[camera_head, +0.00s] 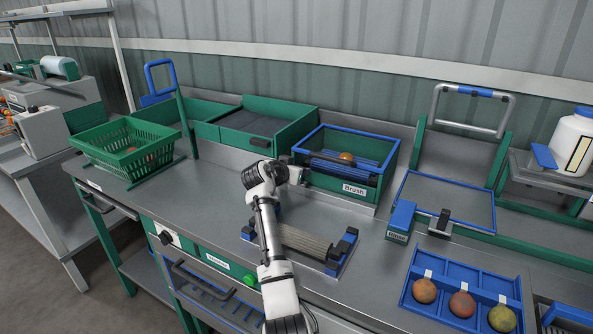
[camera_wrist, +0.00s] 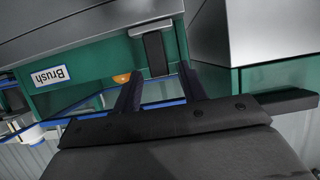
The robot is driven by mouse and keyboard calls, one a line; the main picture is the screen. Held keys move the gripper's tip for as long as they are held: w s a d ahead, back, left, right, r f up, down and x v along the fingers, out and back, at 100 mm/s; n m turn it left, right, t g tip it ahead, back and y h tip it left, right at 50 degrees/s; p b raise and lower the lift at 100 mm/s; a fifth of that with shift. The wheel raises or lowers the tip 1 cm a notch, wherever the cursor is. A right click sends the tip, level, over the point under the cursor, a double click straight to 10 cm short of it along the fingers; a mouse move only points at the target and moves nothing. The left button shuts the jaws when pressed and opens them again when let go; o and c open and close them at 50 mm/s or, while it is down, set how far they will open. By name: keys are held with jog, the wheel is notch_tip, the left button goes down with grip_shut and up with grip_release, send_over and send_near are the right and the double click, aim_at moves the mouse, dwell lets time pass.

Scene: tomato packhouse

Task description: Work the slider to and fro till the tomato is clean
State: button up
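The orange tomato (camera_head: 347,156) lies in the green box with a blue rim labelled Brush (camera_head: 354,189). Only a small part of it shows in the wrist view (camera_wrist: 122,78). A dark bar (camera_head: 340,166) runs across the box, in front of the tomato. In the wrist view a black block (camera_wrist: 155,55), which looks like the slider's handle, sits at the box's end. My gripper (camera_wrist: 160,72) is open, its fingertips spread to either side of this block in the picture. I cannot tell whether they touch it. In the head view my gripper is at the box's left end, its fingers hardly visible.
A brush roller (camera_head: 304,241) lies in front of the box, beside my arm. A blue tray (camera_head: 443,311) with several tomatoes is at the front right, a rinse station (camera_head: 398,236) behind it. A green basket (camera_head: 128,160) stands left.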

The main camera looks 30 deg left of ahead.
jog(key=b+v, duration=0.3)
jog(key=v, duration=1)
jog(key=shift+s+r, duration=0.15)
jog(key=shift+s, duration=0.2)
